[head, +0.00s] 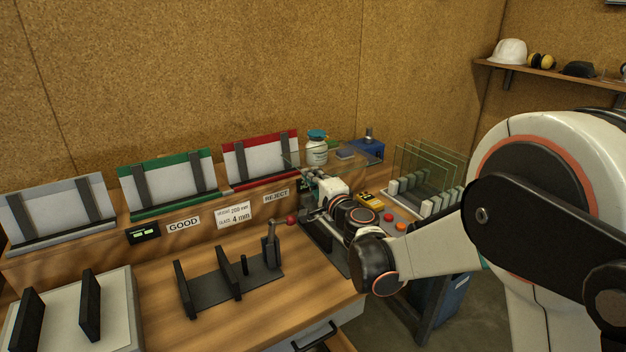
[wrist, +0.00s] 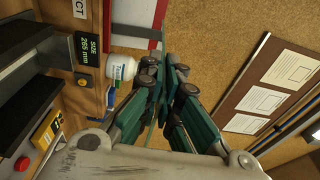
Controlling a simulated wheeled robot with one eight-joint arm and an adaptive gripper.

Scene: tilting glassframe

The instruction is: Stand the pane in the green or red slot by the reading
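My gripper (head: 312,178) is shut on a clear glass pane (head: 345,158), which it holds above the bench near the back ledge, tilted close to flat. In the wrist view, the green fingers (wrist: 163,92) are closed together, with the pane nearly edge-on between them. The green slot rack (head: 190,205) and red slot rack (head: 240,184) stand on the ledge, each with a white back and dark uprights. A size display (wrist: 88,50) reads 265 mm. A card (head: 233,215) gives a height, too small to read surely, and glass 4 mm. The labels read GOOD (head: 183,223) and REJECT (head: 276,197).
A grey rack (head: 60,238) stands at left, with a pale two-post stand (head: 118,310) before it. A dark fixture with a red-knobbed lever (head: 270,247) is mid-bench. A bottle (head: 316,152), blue box (head: 369,150) and rack of upright panes (head: 430,172) are at right.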

